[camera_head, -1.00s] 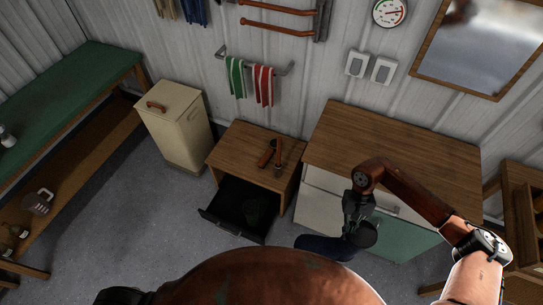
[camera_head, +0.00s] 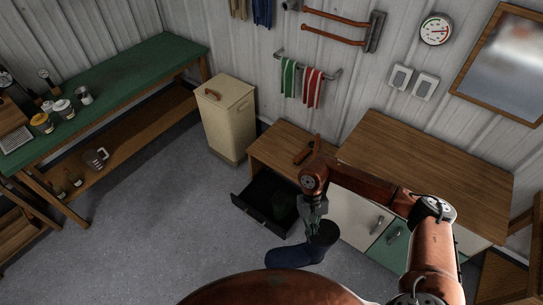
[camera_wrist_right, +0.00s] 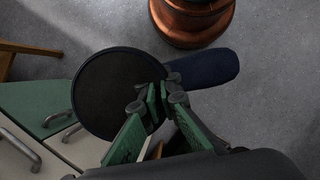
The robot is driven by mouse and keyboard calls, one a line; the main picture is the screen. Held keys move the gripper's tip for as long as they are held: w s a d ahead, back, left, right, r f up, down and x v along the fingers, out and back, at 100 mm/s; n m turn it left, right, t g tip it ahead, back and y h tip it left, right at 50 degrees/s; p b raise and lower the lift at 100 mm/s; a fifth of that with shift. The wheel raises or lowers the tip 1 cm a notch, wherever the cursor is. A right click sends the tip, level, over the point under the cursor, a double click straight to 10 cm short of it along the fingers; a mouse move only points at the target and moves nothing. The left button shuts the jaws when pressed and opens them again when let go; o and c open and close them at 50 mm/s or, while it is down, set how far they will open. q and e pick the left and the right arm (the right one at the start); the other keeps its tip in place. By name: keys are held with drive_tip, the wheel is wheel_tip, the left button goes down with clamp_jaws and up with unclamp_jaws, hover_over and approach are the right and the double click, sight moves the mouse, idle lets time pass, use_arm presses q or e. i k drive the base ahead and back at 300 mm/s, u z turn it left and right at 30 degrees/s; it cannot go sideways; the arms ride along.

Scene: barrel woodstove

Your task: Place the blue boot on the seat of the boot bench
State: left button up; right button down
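The blue boot (camera_head: 293,256) hangs from my right gripper (camera_head: 314,212), above the floor in front of the open drawer. In the right wrist view the fingers (camera_wrist_right: 163,103) are closed on the rim of the boot's round, dark opening, and the navy foot (camera_wrist_right: 207,68) extends to the right. My left gripper is out of view. I cannot clearly identify the boot bench. A long green-topped bench (camera_head: 125,82) with a lower wooden shelf stands along the left wall, and part of a wooden piece (camera_head: 18,236) shows at the lower left edge.
Mugs and cans (camera_head: 62,108) stand on the green top. A cream bin (camera_head: 228,125), a small wooden cabinet (camera_head: 270,150) with its drawer (camera_head: 262,212) open, and a wood-topped cabinet (camera_head: 430,160) line the back wall. The grey floor (camera_head: 170,225) at left centre is clear.

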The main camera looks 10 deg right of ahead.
sight(283, 148)
drive_tip(key=u, duration=0.4)
drive_tip(key=i, duration=0.55)
drive_tip(key=u, duration=0.75)
drive_tip(key=i, duration=2.3)
drive_tip(key=z, duration=1.35)
drive_tip(key=i, duration=0.85)
drive_tip(key=z, duration=0.8)
